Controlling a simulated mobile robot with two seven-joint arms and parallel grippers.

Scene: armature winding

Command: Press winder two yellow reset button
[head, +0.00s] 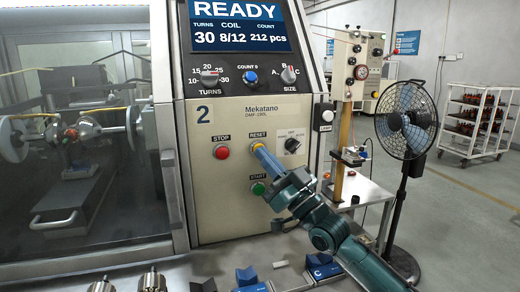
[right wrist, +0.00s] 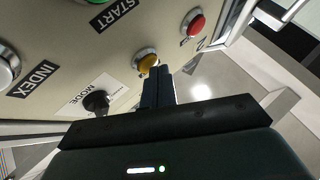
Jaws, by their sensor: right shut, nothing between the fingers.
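Winder two's panel (head: 235,178) bears a large "2" and fills the middle of the head view. The yellow reset button (head: 256,146) sits under the RESET label, partly hidden behind my right fingertips. The right wrist view shows the yellow button (right wrist: 147,61) just beyond the fingertips. My right gripper (head: 264,154) is shut and empty, its blue fingers pointing at the button. In the right wrist view the shut fingers (right wrist: 158,75) overlap the button's lower right edge. I cannot tell whether they touch it. My left gripper is not in view.
A red stop button (head: 221,152) is left of reset, a green start button (head: 258,188) below, a black mode knob (head: 292,145) to the right. The display (head: 240,25) reads READY. A fan (head: 406,118) stands to the right. Small parts (head: 153,280) lie along the front ledge.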

